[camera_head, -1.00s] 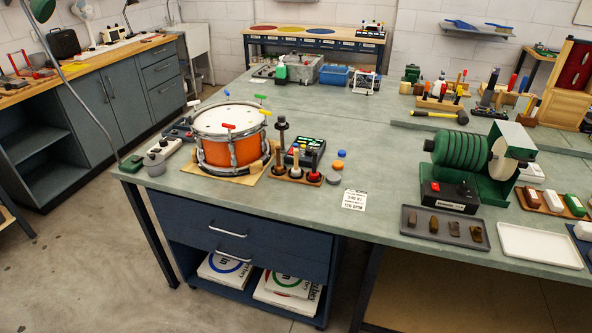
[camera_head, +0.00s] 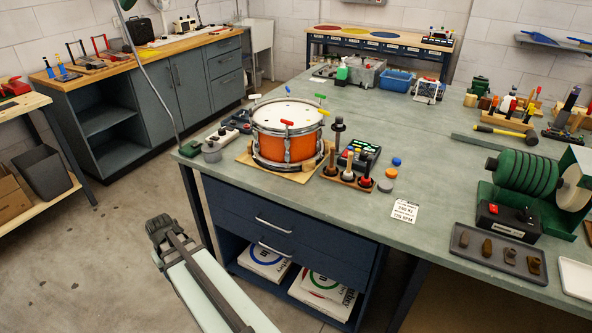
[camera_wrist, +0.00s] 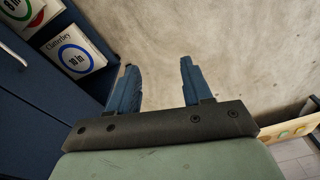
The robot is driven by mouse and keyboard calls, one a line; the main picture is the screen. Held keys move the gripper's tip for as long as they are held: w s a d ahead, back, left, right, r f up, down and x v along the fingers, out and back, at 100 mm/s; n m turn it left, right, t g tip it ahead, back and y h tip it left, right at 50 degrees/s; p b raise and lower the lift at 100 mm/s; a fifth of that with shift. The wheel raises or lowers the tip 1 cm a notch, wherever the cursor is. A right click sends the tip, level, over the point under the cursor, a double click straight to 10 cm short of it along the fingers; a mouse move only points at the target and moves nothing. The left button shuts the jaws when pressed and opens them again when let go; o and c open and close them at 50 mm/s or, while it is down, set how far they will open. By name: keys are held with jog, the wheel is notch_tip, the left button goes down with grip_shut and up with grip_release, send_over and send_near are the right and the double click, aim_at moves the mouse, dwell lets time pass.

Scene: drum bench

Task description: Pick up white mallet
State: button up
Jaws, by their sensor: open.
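A small wooden stand (camera_head: 329,177) sits on the bench right of the orange drum (camera_head: 278,153). It holds upright mallets: a tall dark one (camera_head: 338,136), one with a pale, whitish head (camera_head: 348,174) low in the stand, and one with a red part (camera_head: 366,169). The pale one looks like the white mallet, but it is small here. My gripper is open and empty in the wrist view (camera_wrist: 158,68), its blue fingers apart over the bare floor. In the head view my arm shows low, in front of the bench and left of the drawers, well away from the stand.
The bench's front edge and blue drawer unit (camera_head: 285,220) stand between my gripper and the stand. Drum boxes (camera_wrist: 75,54) lie on the shelf below. A black control box (camera_head: 363,151) and small discs (camera_head: 390,173) are close to the stand. Floor (camera_head: 110,270) at left is clear.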

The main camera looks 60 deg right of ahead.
jog(key=s+d+r+m+t, duration=0.1)
jog(key=d+r, duration=0.3)
jog(key=d, duration=0.4)
jog(key=s+d+r+m, duration=0.1)
jog(key=d+r, duration=0.4)
jog(key=d, duration=0.3)
jog(key=m+h, duration=0.4)
jog(key=m, duration=0.3)
send_near(351, 153)
jog(key=x, duration=0.7)
jog(key=shift+a+f, duration=0.2)
jog(key=shift+f, duration=0.1)
jog(key=shift+d+x, duration=0.2)
jog(key=shift+x, duration=2.45)
jog(key=shift+c, duration=0.3)
jog(key=shift+r, duration=0.1)
grip_shut()
